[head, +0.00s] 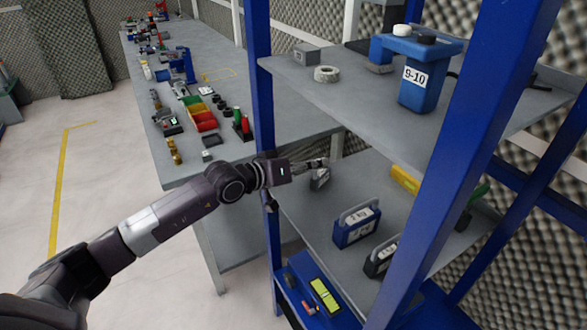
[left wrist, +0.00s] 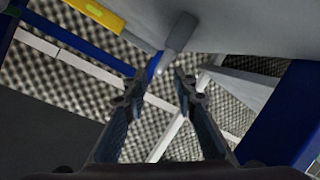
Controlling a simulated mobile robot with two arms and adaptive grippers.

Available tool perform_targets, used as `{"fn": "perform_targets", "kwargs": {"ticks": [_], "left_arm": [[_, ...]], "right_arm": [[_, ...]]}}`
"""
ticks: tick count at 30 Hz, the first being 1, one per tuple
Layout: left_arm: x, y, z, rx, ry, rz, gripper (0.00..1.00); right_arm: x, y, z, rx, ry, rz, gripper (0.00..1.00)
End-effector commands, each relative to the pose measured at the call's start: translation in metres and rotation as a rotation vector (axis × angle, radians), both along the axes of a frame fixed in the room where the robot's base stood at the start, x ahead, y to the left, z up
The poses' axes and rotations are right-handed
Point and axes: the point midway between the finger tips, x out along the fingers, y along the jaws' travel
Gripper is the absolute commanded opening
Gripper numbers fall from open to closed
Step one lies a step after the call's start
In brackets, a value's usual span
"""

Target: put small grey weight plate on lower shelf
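My left arm reaches in between the blue posts, with the left gripper (head: 318,163) over the lower shelf (head: 345,190). In the left wrist view the fingers (left wrist: 158,88) are apart with nothing held between them. A small grey object (head: 320,180) stands tilted on the lower shelf, just below the fingertips in the head view. A grey, narrow shape (left wrist: 179,38) shows beyond the fingertips in the left wrist view. I cannot tell if either is the small grey weight plate. A pale grey ring (head: 327,74) lies on the upper shelf (head: 350,95). My right gripper is not in view.
The lower shelf also holds a blue box (head: 355,232), a second dark case (head: 380,262) and a yellow object (head: 405,179). A blue post (head: 262,110) is close to my arm. A cluttered bench (head: 240,160) stands left.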

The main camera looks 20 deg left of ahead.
Motion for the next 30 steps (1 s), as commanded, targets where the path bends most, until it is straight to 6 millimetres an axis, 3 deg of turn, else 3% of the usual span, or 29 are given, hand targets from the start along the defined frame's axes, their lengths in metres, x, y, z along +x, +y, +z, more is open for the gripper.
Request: {"fn": "perform_targets", "kwargs": {"ticks": [6, 13, 19, 30], "left_arm": [[-0.04, 0.022, 0.011, 0.007, 0.001, -0.001, 0.26], [-0.069, 0.038, 0.022, 0.005, 0.002, 0.001, 0.26], [-0.081, 0.043, 0.029, 0.001, 0.0, -0.001, 0.26], [-0.083, 0.044, 0.031, -0.001, 0.0, -0.001, 0.26]], "right_arm": [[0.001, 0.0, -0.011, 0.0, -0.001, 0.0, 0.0], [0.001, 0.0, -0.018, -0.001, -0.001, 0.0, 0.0], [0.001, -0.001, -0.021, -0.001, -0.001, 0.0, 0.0], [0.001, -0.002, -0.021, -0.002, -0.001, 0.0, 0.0]]}}
